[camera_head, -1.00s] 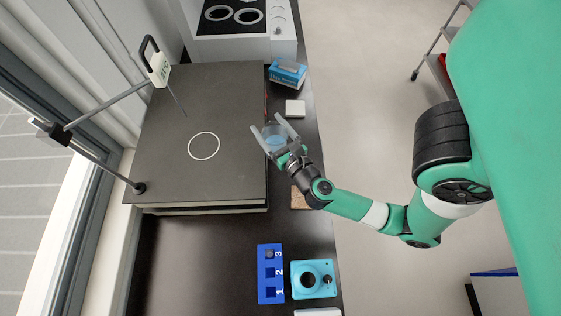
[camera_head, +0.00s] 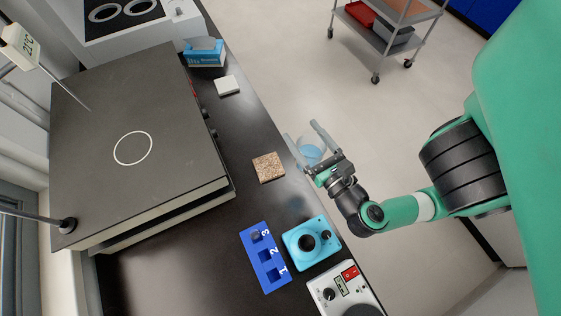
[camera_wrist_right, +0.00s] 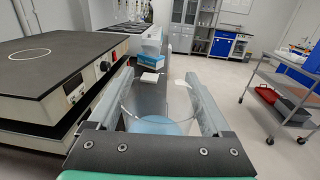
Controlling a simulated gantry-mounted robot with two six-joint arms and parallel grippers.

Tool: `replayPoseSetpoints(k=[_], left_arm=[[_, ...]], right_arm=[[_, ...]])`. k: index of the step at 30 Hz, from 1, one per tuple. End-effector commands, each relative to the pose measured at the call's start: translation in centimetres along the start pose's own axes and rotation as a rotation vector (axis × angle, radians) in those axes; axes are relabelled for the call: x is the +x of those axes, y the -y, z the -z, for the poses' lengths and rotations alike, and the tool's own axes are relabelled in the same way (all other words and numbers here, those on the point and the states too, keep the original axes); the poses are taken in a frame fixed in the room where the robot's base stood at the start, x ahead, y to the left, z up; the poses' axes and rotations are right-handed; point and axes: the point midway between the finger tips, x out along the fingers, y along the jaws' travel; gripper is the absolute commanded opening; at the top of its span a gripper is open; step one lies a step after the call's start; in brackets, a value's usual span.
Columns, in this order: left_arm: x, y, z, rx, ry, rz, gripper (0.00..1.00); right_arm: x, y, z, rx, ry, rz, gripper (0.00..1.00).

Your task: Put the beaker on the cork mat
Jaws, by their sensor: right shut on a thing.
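The beaker (camera_head: 311,152) is clear glass with light blue liquid. My right gripper (camera_head: 303,141) is shut on it, one finger on each side. In the head view the beaker appears past the bench's right edge, over the floor, to the right of the cork mat. In the right wrist view the beaker (camera_wrist_right: 158,115) sits between the two fingers and looks roughly upright. The cork mat (camera_head: 268,167) is a small speckled brown square lying bare on the black bench; I cannot make it out in the wrist view. My left gripper is not in view.
A large hotplate (camera_head: 135,110) with a white circle fills the left of the bench. A blue numbered rack (camera_head: 263,256), a turquoise device (camera_head: 311,242) and a white instrument (camera_head: 343,292) stand nearer. A white square (camera_head: 227,85) and a blue box (camera_head: 204,53) lie farther back.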

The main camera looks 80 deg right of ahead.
Motion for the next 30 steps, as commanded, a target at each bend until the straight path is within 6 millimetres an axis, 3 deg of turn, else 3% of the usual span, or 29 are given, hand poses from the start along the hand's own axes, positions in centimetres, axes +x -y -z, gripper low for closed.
replayPoseSetpoints(k=[1,7,16,23,30], left_arm=[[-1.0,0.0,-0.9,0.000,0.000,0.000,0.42],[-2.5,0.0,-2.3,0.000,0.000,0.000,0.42],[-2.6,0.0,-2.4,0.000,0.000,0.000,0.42],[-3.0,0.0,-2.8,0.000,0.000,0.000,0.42],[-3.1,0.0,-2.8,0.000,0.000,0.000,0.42]], right_arm=[[-0.3,-0.6,1.3,-0.001,0.000,-0.037,0.13],[-1.3,-2.6,3.4,-0.002,0.001,-0.150,0.13],[-1.4,-3.4,3.8,0.000,0.000,-0.184,0.13],[0.2,-3.7,4.7,0.000,-0.002,-0.173,0.13],[3.1,-4.5,5.7,0.003,0.003,-0.173,0.13]])
